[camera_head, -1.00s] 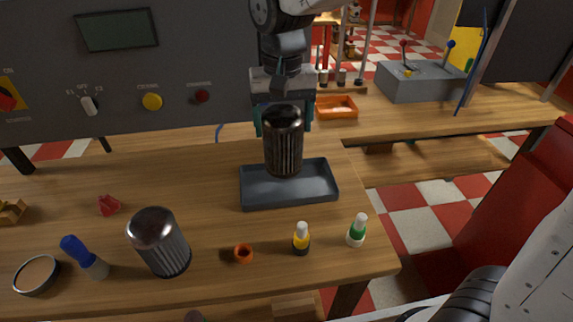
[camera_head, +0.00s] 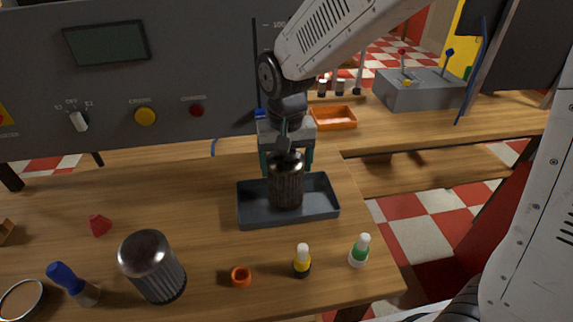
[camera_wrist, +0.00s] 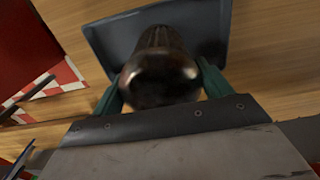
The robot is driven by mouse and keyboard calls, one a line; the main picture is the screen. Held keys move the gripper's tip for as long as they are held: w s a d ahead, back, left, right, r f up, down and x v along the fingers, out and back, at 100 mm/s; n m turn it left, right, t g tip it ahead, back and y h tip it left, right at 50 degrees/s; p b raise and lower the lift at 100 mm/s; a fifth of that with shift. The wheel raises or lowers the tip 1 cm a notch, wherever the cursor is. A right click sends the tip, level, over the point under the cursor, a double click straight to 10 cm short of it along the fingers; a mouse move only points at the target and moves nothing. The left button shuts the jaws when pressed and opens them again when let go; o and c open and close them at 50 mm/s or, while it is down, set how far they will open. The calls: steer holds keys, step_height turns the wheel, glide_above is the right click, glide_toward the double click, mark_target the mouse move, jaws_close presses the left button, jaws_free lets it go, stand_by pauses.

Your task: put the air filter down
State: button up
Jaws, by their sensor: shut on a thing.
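The air filter (camera_head: 287,183) is a dark, ribbed metal cylinder with a shiny domed top. It is upright over the grey tray (camera_head: 249,219). My gripper (camera_head: 287,168) comes from behind and above, and its teal fingers are shut on the filter's sides. In the wrist view, the filter (camera_wrist: 160,77) is between the two fingers, with the tray (camera_wrist: 102,46) beneath. I cannot tell whether its base touches the tray floor. A second, similar silver cylinder (camera_head: 152,266) stands at the front left of the table.
A yellow-and-black bottle (camera_head: 302,262), a green-and-white bottle (camera_head: 359,251) and an orange ring (camera_head: 241,276) are in front of the tray. A blue-handled tool (camera_head: 73,284) and a red piece (camera_head: 99,225) are at left. The grey panel (camera_head: 190,50) stands behind. Bare wood lies left of the tray.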

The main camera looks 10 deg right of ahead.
steer(key=shift+f, duration=0.35)
steer(key=o, duration=0.9)
steer(key=shift+o, duration=0.2)
step_height(320, 180, up, 12)
steer(key=shift+r, duration=0.15)
steer(key=s+d+t, duration=0.1)
steer(key=s+d, duration=1.7)
steer(key=s, duration=0.4)
steer(key=shift+d, duration=0.1)
